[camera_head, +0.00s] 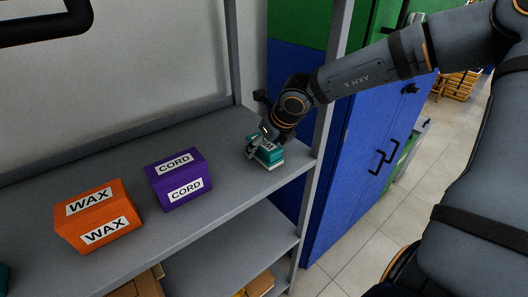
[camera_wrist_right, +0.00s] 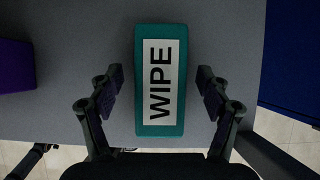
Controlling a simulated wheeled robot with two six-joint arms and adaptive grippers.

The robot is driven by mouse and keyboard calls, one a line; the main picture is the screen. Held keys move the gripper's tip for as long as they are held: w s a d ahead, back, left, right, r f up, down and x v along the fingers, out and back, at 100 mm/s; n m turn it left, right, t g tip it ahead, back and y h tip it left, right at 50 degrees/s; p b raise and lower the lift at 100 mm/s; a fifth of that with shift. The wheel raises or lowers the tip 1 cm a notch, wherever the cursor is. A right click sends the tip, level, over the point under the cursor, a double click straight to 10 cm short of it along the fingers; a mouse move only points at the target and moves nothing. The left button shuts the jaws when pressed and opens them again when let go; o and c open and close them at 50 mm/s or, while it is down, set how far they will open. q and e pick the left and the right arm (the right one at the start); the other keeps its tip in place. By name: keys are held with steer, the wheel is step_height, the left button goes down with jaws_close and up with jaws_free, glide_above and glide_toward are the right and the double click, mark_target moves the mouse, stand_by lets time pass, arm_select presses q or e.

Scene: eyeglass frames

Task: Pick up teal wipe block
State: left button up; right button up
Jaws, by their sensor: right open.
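The teal wipe block (camera_head: 273,158) stands on the grey shelf near its right end, partly hidden by my right gripper (camera_head: 258,150). In the right wrist view the teal wipe block (camera_wrist_right: 140,80) shows its white WIPE label, lying lengthwise up the picture. My right gripper (camera_wrist_right: 160,88) is open, with one finger on each side of the block's nearer part. A gap shows between each finger and the block. My left gripper is not in view.
A purple CORD box (camera_head: 178,180) and an orange WAX box (camera_head: 97,216) stand on the shelf (camera_head: 225,190) to the left. A shelf post (camera_head: 322,115) rises close on the right, beside a blue cabinet (camera_head: 345,185). A lower shelf holds boxes.

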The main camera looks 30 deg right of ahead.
steer(key=shift+f, duration=0.15)
stand_by(0.4)
steer(key=c, duration=1.3)
